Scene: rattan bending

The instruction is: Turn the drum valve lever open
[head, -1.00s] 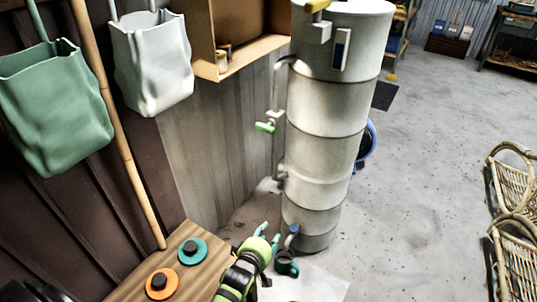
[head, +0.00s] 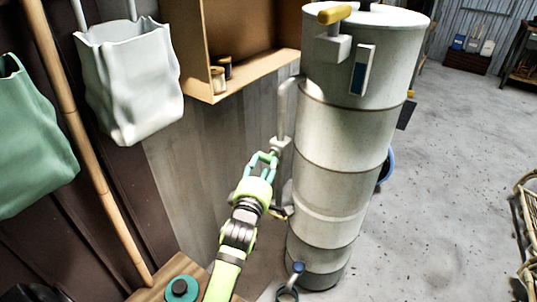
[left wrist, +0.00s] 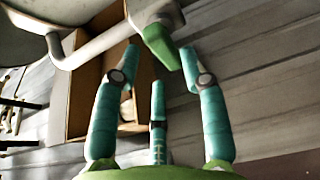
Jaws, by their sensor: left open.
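The tall grey metal drum (head: 340,150) stands in the middle of the head view. A bent pipe (head: 284,110) runs down its left side; pipe and drum edge also show in the left wrist view. A green valve lever (left wrist: 160,46) sticks out from the pipe end there. In the head view the lever is mostly hidden at my gripper's fingers. My left gripper (head: 264,158) is open beside the pipe. In the left wrist view its teal fingers stand either side of the lever, around its end, with no clear contact. My right gripper is not in view.
A yellow handle (head: 335,14) is at the drum's top and a blue one (head: 297,267) near its foot. An open wooden box shelf (head: 232,85) hangs left of the drum. A wooden bench (head: 162,283) is lower left. Floor at right is mostly clear.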

